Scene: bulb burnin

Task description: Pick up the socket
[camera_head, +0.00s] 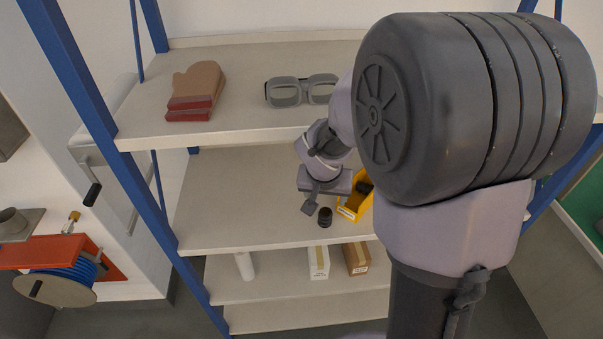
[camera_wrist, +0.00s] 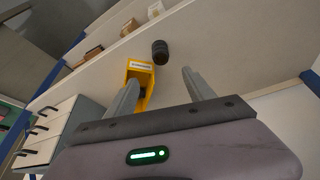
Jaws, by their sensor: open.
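The socket, a small black cylinder (camera_head: 325,217), stands on the middle shelf (camera_head: 225,200) near its front edge. It also shows in the wrist view (camera_wrist: 160,52), ahead of my fingers and roughly between their lines, apart from both. My gripper (camera_wrist: 160,85) is open and empty. In the head view it (camera_head: 311,208) is over the middle shelf, just left of the socket, with part of the jaws hidden by the wrist.
A yellow bin (camera_head: 350,213) with a white label stands right beside the socket; my left finger overlaps it in the wrist view. The upper shelf (camera_head: 240,125) holds mitts (camera_head: 195,90) and goggles (camera_head: 302,91). Boxes (camera_head: 318,262) stand on the lower shelf. The middle shelf's left is clear.

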